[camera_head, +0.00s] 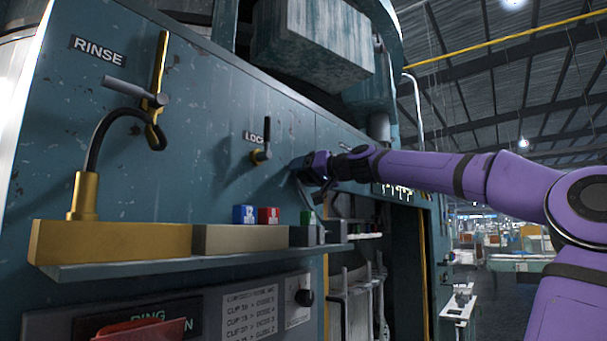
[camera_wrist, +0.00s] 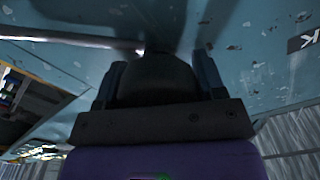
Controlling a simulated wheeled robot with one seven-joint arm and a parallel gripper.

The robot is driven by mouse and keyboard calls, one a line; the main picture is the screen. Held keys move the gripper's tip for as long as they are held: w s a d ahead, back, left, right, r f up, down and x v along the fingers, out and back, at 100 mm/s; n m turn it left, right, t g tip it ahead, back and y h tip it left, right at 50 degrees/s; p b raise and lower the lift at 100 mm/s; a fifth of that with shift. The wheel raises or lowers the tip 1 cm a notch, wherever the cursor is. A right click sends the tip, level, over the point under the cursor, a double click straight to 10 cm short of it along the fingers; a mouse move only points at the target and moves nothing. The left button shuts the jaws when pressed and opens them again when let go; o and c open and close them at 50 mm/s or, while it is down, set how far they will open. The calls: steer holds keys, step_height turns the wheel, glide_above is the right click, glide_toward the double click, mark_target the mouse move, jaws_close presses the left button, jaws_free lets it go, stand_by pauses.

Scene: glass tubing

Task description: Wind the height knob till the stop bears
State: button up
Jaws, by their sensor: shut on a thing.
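My gripper (camera_head: 309,171) is up against the teal machine panel (camera_head: 215,140), to the right of the lever marked LOCK. In the wrist view, my gripper (camera_wrist: 157,72) has one finger on each side of a dark rounded knob (camera_wrist: 155,78) and is shut on it. This looks like the height knob; in the head view my gripper and wrist hide it. No marking on the knob can be read. The stop cannot be made out in either view.
The LOCK lever (camera_head: 261,154) stands out close to the left of my gripper. A RINSE lever (camera_head: 137,91) and a bent black hose (camera_head: 98,140) are farther left. Below, a shelf (camera_head: 205,264) carries blue and red blocks. An opening (camera_head: 365,270) lies below right.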

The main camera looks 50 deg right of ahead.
steer(key=shift+d+m, duration=0.1)
steer(key=shift+m, duration=1.1)
steer(key=shift+f, duration=0.1)
steer(key=o, duration=0.9)
steer(key=shift+s, duration=0.15)
steer(key=s, duration=1)
steer(key=shift+s+d, duration=0.25)
steer(key=shift+d, duration=0.15)
